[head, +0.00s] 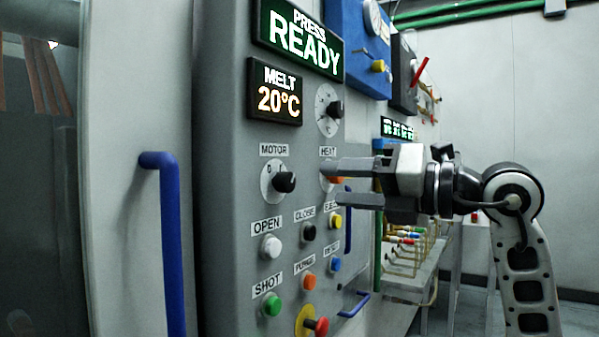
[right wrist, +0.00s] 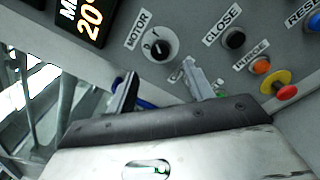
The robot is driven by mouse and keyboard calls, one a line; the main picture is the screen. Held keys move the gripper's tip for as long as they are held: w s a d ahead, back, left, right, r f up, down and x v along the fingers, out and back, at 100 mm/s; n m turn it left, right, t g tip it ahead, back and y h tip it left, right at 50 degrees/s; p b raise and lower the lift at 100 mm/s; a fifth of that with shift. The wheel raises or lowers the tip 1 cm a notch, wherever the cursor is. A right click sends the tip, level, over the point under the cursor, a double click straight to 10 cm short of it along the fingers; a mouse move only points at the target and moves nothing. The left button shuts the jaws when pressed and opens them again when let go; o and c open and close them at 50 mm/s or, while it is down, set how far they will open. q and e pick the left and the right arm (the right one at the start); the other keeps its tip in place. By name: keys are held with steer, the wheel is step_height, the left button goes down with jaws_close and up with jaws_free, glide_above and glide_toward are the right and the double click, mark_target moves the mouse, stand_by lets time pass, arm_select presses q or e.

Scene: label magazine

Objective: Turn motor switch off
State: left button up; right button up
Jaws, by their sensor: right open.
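The motor switch (head: 284,182) is a black rotary knob on a round pale dial under the MOTOR label, on the grey control panel. It also shows in the right wrist view (right wrist: 160,47), just beyond the fingertips. I cannot read its exact setting. My right gripper (head: 328,184) is open and empty, coming in from the right. Its fingers point at the panel, apart from the knob and to the right of it in the head view, in front of the HEAT switch, which they partly hide. In the right wrist view the gripper (right wrist: 160,76) has its two fingers spread below the knob.
Buttons lie below the switch: white OPEN (head: 271,246), black CLOSE (head: 309,232), green SHOT (head: 272,304) and a red mushroom button (head: 321,326). Displays read PRESS READY (head: 300,42) and MELT 20°C (head: 275,92). A blue door handle (head: 172,240) stands out at left.

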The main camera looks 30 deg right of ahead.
mark_target(291, 182)
steer(key=p+x, duration=0.1)
steer(key=x, duration=0.6)
steer(key=shift+w+a+p, duration=0.2)
steer(key=shift+w+p, duration=0.15)
steer(key=shift+p, duration=0.05)
steer(key=c, duration=1)
